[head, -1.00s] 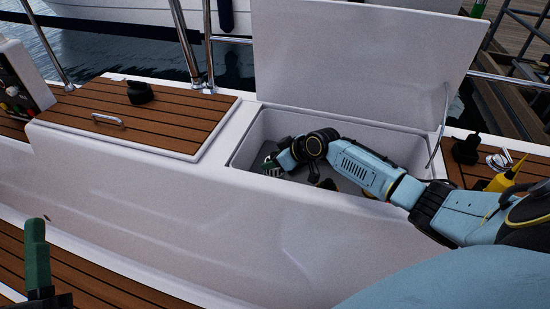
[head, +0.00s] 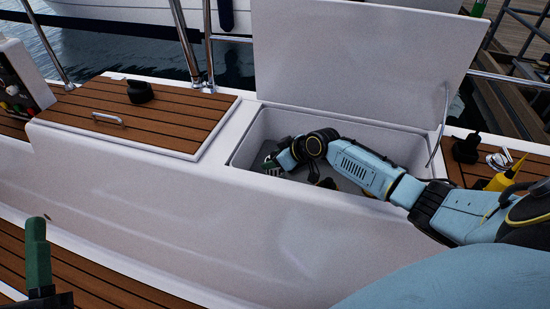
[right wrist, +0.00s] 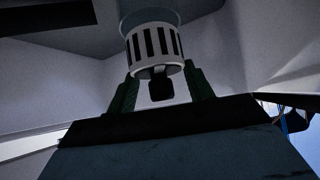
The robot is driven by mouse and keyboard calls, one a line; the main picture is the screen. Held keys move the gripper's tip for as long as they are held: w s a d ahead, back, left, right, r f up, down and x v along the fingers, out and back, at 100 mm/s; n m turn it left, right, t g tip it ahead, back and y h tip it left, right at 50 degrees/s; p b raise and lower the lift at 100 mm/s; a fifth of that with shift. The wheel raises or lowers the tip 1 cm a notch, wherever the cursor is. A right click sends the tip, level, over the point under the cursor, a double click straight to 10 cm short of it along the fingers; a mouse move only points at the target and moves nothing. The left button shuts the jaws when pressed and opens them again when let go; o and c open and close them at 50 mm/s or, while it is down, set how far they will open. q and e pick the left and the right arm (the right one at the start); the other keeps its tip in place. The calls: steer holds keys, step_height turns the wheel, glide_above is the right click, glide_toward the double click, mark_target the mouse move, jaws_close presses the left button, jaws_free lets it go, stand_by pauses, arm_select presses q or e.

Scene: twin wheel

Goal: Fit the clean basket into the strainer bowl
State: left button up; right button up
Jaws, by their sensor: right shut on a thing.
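In the right wrist view the basket (right wrist: 152,46) is a pale cylinder with dark vertical slots and a dark grip below it. My right gripper (right wrist: 160,88) is shut on that grip. A clear bluish round rim, seemingly the strainer bowl (right wrist: 150,16), shows at the basket's far end. I cannot tell how far the basket is inside it. In the head view my right gripper (head: 270,165) is low inside the open locker, and the basket and bowl cannot be made out there. My left gripper (head: 38,250) shows partly at the lower left, with one green finger visible.
The locker (head: 262,128) has white walls close around my right arm, and its raised lid (head: 360,50) stands behind. A black round cap (head: 139,91) sits on the closed teak hatch (head: 140,118). A yellow bottle (head: 503,178) and black item (head: 466,150) stand at right.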

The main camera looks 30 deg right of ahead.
steer(key=shift+f+b, duration=1.5)
steer(key=shift+f, duration=0.5)
steer(key=o, duration=1.2)
steer(key=shift+r, duration=0.1)
steer(key=shift+p+v, duration=5.6)
steer(key=shift+v, duration=0.35)
steer(key=shift+d, duration=0.1)
